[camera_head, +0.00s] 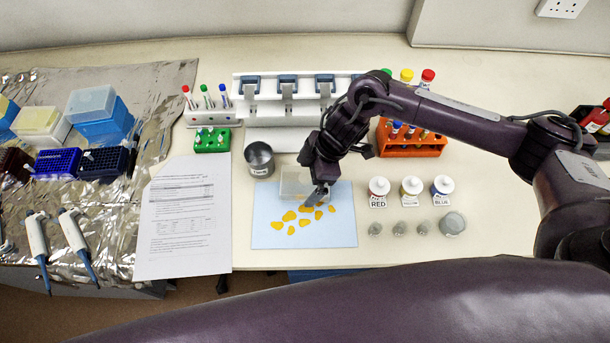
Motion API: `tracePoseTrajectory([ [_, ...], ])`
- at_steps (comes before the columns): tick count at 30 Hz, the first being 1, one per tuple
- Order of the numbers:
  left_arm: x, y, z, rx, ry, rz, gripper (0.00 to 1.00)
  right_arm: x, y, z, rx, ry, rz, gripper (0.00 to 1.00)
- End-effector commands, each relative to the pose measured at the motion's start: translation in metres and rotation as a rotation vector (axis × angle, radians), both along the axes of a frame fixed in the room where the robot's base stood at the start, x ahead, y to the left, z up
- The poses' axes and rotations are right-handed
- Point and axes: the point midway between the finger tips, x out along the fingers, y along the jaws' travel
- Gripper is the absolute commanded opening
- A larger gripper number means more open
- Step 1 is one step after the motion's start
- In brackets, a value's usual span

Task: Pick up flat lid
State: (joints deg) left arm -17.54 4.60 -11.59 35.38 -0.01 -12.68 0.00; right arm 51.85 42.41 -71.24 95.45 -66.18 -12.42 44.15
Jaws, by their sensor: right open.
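A clear, flat, shallow piece (293,186), which may be the flat lid, lies at the back edge of a light blue sheet (270,232). My right gripper (316,196) points down over its right part and hides some of it. The jaws are open; whether they touch the piece I cannot tell. Several orange-yellow pieces (305,222) lie on the sheet in front of the gripper. A round grey disc (452,223), which could also be a lid, lies at the right beyond several smaller grey caps (400,229). My left gripper is not in view.
A grey cylindrical container (259,162) stands left of the gripper. Behind are a white pipette stand (275,112) and an orange tube rack (425,148). Red (378,192), yellow (411,192) and blue (441,191) labelled bottles stand right. A printed page (185,220) lies left.

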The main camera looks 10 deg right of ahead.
Motion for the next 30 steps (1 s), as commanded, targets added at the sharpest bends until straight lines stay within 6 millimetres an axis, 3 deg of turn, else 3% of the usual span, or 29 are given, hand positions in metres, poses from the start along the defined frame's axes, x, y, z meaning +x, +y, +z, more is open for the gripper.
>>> tracePoseTrajectory([
  [5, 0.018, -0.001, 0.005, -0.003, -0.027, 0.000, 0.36, 0.000, 0.005, -0.012, 0.000, -0.001, 0.000, 1.00],
  [11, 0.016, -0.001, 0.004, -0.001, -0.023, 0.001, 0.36, 0.000, 0.005, -0.012, 0.000, -0.001, 0.001, 0.99],
  [20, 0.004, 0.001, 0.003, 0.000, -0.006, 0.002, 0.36, 0.001, 0.005, -0.012, 0.000, -0.001, 0.001, 0.60],
  [30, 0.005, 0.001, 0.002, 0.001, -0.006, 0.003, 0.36, 0.001, 0.005, -0.010, 0.001, -0.002, 0.000, 0.59],
])
